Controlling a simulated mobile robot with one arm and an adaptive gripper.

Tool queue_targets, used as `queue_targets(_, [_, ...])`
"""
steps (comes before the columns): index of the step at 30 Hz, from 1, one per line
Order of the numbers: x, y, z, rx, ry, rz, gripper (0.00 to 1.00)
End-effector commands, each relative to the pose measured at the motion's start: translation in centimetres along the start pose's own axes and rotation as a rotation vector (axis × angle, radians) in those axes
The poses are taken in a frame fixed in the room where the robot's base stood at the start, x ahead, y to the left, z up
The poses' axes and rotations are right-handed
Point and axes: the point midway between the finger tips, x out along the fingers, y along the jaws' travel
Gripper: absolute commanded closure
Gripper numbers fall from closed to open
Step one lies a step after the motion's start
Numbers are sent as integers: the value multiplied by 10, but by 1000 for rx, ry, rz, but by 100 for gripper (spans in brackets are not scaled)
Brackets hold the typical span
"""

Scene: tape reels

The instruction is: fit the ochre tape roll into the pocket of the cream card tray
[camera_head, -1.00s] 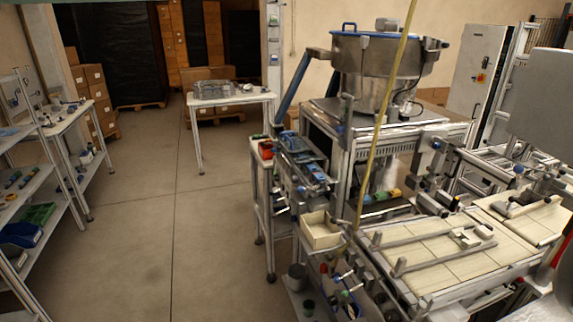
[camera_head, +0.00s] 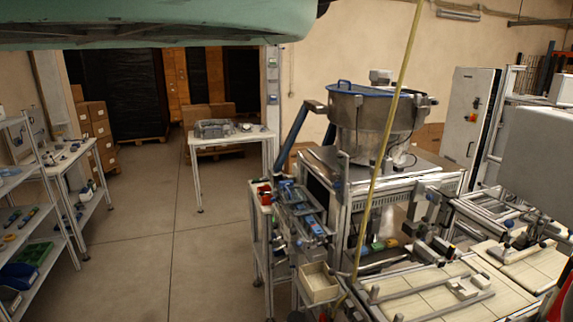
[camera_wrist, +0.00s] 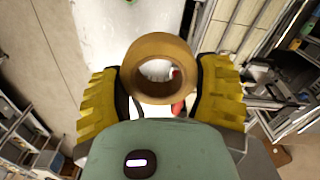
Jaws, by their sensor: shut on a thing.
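The ochre tape roll (camera_wrist: 158,46) is in the wrist view, a thick ring with its open hole facing the camera. My gripper (camera_wrist: 161,90) has its two yellow fingers on either side of the roll, shut on it. The roll is held up in the air. Through the hole I see a bit of red and white behind it. In the head view neither the fingers nor the roll shows. I cannot clearly make out the cream card tray in either view; an open cream box (camera_head: 318,284) stands at the front of the machine.
A small table (camera_head: 231,137) with grey items stands at the back. A large metal bowl feeder (camera_head: 372,125) and a conveyor (camera_head: 425,287) fill the right. Shelving (camera_head: 30,215) lines the left. The floor (camera_head: 150,260) between is clear. A slanting yellow pole (camera_head: 385,140) crosses the head view.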

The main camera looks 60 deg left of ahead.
Motion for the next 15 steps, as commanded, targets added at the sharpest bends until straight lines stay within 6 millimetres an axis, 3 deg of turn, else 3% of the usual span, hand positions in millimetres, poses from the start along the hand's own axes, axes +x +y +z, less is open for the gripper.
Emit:
queue_targets(1, [-27, 0, 0, -1, 1, 0, 66])
queue_targets(15, [-141, -1, 0, -3, 2, -1, 66])
